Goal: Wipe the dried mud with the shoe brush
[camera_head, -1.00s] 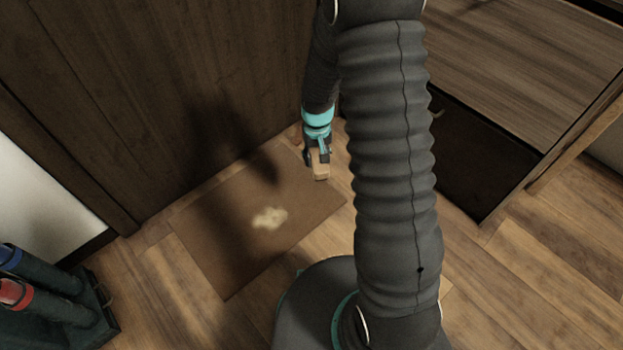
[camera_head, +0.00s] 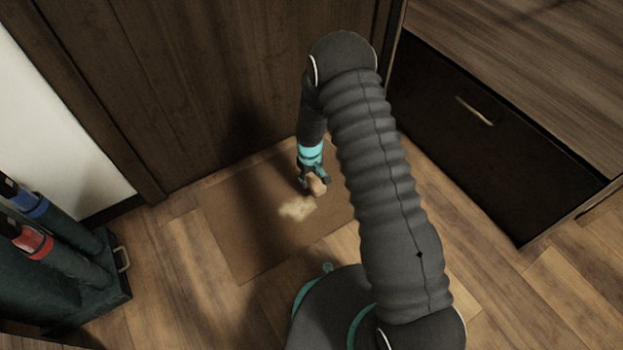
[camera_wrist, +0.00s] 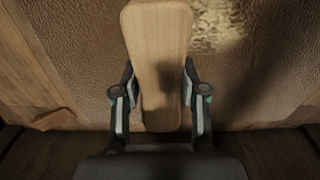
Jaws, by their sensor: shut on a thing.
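The shoe brush (camera_head: 317,185) is a light wooden block held in my gripper (camera_head: 312,178). In the wrist view the brush's wooden back (camera_wrist: 160,55) sits between the two fingers of my gripper (camera_wrist: 160,100), which is shut on it. Its bristles are hidden. The dried mud (camera_head: 296,208) is a pale, irregular patch on the brown mat, just left of and below the brush in the head view. In the wrist view the mud (camera_wrist: 222,22) shows beside the brush at the upper right. I cannot tell whether the brush touches the mat.
The brown mat (camera_head: 235,235) lies on the wooden floor before a dark door (camera_head: 200,80). A dark drawer cabinet (camera_head: 480,125) stands to the right. A dark green holder (camera_head: 110,285) with blue- and red-banded items is at the lower left.

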